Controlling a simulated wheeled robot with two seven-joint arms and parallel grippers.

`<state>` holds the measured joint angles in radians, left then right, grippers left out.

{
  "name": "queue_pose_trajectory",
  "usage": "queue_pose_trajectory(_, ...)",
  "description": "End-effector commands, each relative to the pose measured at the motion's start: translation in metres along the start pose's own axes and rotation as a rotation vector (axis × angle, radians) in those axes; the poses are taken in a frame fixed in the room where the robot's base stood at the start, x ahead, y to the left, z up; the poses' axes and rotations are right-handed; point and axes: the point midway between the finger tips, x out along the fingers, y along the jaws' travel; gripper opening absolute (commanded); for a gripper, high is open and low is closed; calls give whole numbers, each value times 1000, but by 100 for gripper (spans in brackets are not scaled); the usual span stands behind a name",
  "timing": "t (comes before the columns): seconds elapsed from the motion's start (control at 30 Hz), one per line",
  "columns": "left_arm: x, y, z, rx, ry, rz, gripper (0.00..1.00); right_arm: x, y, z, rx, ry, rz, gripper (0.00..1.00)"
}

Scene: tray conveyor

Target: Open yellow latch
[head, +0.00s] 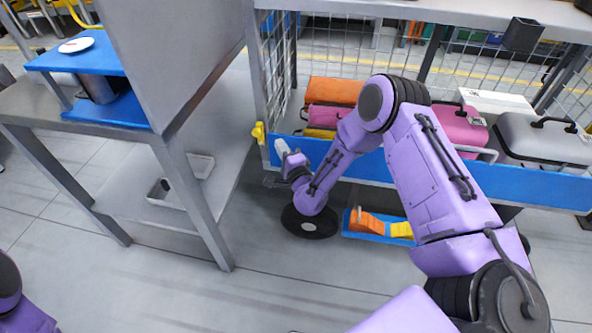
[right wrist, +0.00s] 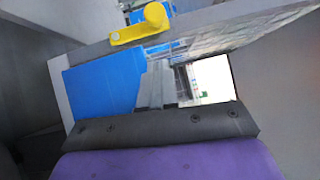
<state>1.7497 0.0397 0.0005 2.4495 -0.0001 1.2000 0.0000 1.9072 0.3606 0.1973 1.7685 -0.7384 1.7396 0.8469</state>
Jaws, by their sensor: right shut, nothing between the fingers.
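The yellow latch (head: 258,133) sits on the grey corner post at the left end of the caged conveyor frame. It also shows near the top of the right wrist view (right wrist: 140,25), with a rounded knob and a flat arm. My right gripper (head: 281,146) is shut and empty. It is just right of and slightly below the latch in the head view, and appears apart from it. Only purple parts of my left arm show at the lower left; its gripper is out of view.
A blue rail (head: 530,187) runs along the frame's front below several coloured cases. A grey metal table (head: 60,105) with a tall panel stands left. A low blue tray (head: 375,237) holds orange and yellow pieces.

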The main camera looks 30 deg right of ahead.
Motion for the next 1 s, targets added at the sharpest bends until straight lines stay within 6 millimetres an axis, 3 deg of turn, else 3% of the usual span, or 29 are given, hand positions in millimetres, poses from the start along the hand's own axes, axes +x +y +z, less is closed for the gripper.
queue_pose_trajectory(0.2, -5, -1, -2, 0, 0, -1, 0, -54, 1, 2, 1, -4, 4, 0)
queue_pose_trajectory(0.4, -5, -1, -2, 0, 0, -1, 0, -84, 2, 0, 0, 0, 2, 0)
queue_pose_trajectory(1.0, -5, -1, -2, 0, 0, -1, 0, -90, 2, 1, 1, -1, 1, 0)
